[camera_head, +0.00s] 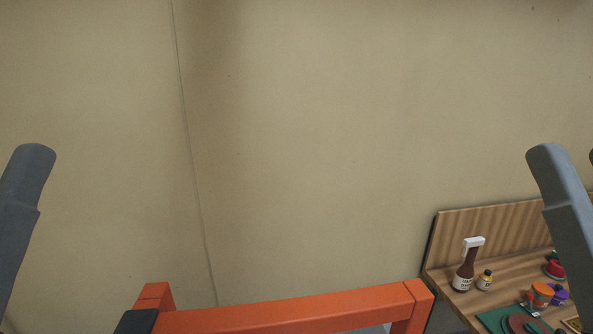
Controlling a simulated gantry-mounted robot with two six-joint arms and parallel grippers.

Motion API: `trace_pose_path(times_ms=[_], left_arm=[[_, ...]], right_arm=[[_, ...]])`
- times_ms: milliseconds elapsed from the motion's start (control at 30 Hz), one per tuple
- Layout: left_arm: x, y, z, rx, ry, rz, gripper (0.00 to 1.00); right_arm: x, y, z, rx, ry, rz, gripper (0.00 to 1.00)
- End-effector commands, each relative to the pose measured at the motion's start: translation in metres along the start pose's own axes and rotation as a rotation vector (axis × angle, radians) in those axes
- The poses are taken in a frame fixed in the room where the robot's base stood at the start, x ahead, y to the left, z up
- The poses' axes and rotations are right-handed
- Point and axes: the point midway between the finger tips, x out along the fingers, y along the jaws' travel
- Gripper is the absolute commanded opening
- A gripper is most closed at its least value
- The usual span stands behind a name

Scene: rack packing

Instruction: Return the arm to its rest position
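My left arm shows only as a grey link at the left edge, raised and leaning slightly right. My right arm shows as a grey link at the right edge, raised and leaning slightly left, in front of part of a wooden counter (445,276). Neither gripper is in the picture, so I cannot see their fingers or whether they hold anything.
An orange frame (300,312) crosses the bottom. A bare beige wall (300,130) fills the background.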

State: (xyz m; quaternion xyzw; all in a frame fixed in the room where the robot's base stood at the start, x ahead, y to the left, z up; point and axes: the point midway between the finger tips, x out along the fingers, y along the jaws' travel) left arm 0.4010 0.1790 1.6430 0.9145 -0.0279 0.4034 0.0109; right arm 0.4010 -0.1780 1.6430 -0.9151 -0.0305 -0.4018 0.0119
Motion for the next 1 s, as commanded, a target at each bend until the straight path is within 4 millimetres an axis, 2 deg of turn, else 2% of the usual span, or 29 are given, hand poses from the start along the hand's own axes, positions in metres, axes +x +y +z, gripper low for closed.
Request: trace_pose_path(times_ms=[33,200,300,433,633,767,867,1000], left_arm=[[0.037,0.0,-0.033,0.0,-0.001,0.0,0.52],[0.097,-0.001,-0.088,0.0,-0.003,0.0,0.52],[0.122,-0.001,-0.111,0.0,-0.004,0.0,0.52],[0.139,-0.001,-0.125,0.0,-0.004,0.0,0.52],[0.138,-0.001,-0.124,0.0,-0.005,0.0,0.52],[0.125,-0.001,-0.113,0.0,-0.005,0.0,0.52],[0.103,-0.001,-0.092,-0.001,-0.005,0.0,0.52],[0.055,-0.001,-0.048,-0.001,-0.005,0.0,0.52]], right_arm=[[0.036,0.0,-0.034,-0.001,0.0,0.001,0.52],[0.097,0.001,-0.088,-0.002,-0.001,0.002,0.52],[0.122,0.001,-0.112,-0.003,-0.001,0.002,0.52],[0.138,0.002,-0.126,-0.003,-0.001,0.003,0.52],[0.137,0.002,-0.126,-0.004,-0.001,0.003,0.52],[0.125,0.002,-0.114,-0.004,-0.001,0.003,0.52],[0.103,0.002,-0.093,-0.004,-0.001,0.003,0.52],[0.055,0.001,-0.049,-0.004,-0.001,0.003,0.52]])
